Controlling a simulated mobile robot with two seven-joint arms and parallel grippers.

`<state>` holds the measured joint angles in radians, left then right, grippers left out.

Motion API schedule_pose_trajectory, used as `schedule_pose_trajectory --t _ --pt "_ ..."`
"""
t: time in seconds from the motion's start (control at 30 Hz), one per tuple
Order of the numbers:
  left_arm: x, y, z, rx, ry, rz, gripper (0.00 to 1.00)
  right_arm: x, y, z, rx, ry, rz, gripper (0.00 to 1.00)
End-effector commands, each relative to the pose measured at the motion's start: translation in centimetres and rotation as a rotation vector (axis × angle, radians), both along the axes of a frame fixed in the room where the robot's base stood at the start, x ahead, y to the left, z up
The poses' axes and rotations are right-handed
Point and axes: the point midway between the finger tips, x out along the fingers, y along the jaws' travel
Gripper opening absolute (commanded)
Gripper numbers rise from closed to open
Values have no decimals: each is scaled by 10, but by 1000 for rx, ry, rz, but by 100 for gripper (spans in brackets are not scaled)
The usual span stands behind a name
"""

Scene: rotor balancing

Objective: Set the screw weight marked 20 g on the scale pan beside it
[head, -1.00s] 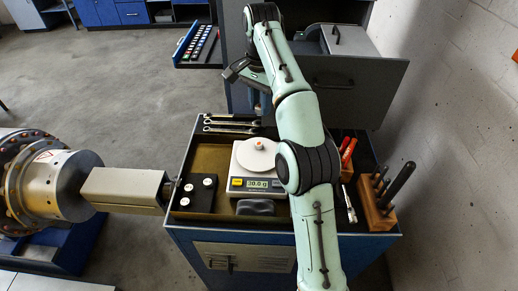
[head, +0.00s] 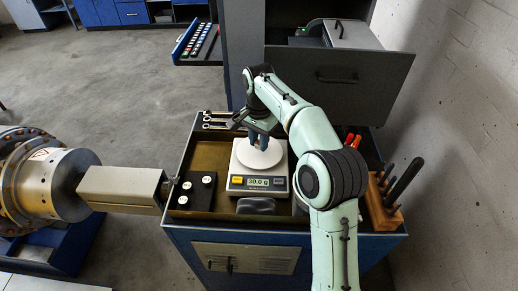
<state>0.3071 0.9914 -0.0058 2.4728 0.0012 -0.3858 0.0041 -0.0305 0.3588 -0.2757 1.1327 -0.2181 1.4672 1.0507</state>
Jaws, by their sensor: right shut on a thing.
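The scale (head: 275,182) stands in the tray of the cart, with a round white pan (head: 268,160) on top. Its display appears to read 30.0 g. My left gripper is out of view.
A dark grey pouch-like object (head: 256,206) lies in front of the scale. Wrenches (head: 215,120) lie behind it. A wooden rack of dark-handled tools (head: 384,200) stands at right, red-handled tools (head: 352,141) behind. A large metal rotor (head: 60,180) is at left.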

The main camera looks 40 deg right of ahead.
Motion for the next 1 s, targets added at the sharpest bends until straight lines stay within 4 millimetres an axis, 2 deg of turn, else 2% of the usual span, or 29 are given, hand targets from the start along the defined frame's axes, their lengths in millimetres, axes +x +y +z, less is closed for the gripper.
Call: schedule_pose_trajectory --t 0.03,0.17,0.6,0.63,0.7,1.0 --pt "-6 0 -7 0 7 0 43 -2 0 -15 1 7 -1 0" --pt "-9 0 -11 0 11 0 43 -2 0 -29 1 3 -1 0" --pt "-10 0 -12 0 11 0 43 -1 0 -33 0 2 0 0" --pt "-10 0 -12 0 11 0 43 -1 0 -34 0 2 0 31" --pt "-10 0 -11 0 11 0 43 -1 0 -33 1 1 0 53" --pt "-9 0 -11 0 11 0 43 -1 0 -32 0 1 0 53"
